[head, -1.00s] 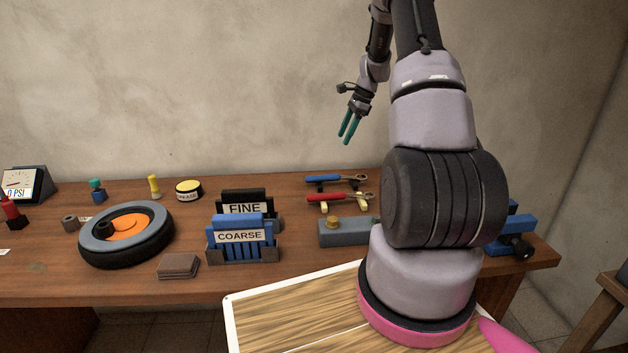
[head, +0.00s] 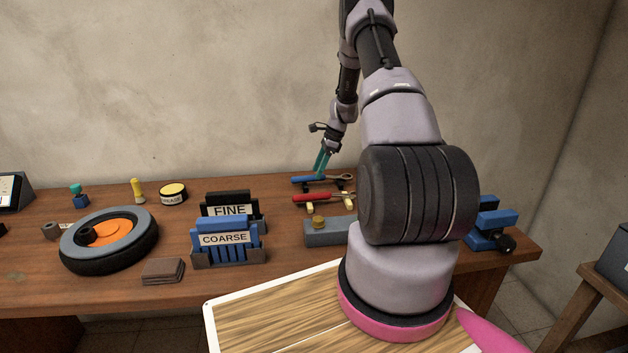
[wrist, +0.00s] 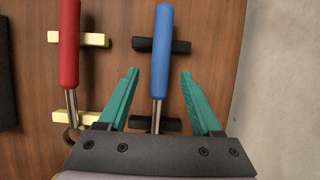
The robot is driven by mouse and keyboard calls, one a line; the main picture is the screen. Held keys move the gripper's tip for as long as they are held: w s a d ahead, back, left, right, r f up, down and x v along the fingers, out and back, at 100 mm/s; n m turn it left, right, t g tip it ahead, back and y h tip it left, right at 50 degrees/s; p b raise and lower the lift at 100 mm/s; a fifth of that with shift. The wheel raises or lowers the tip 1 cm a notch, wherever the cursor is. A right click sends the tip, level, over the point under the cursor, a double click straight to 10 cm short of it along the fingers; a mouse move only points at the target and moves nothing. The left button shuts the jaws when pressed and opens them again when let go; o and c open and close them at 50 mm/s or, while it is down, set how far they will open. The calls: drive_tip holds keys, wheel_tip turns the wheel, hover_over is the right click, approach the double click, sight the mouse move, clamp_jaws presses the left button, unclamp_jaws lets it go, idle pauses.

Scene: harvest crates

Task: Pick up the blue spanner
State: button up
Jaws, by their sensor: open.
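The blue spanner (head: 305,179) lies on dark rests at the back of the bench, its metal head pointing right in the head view. In the wrist view the blue spanner (wrist: 162,55) has its blue handle pointing up and its metal shaft running down between my fingers. My gripper (head: 322,163) is over the spanner in the head view. In the wrist view my gripper (wrist: 158,80) is open, with one teal finger on each side of the spanner and a gap on both sides. The spanner's head is hidden behind the gripper body there.
A red spanner (wrist: 69,45) lies parallel on pale rests (wrist: 95,40), left of the blue one. A grey block (head: 325,233), sanding racks (head: 228,246) and a wheel (head: 108,240) stand on the bench (head: 190,288). The wall (wrist: 275,75) is close behind.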

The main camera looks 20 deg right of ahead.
drive_tip(key=shift+x, duration=1.25)
clamp_jaws()
idle(0.4)
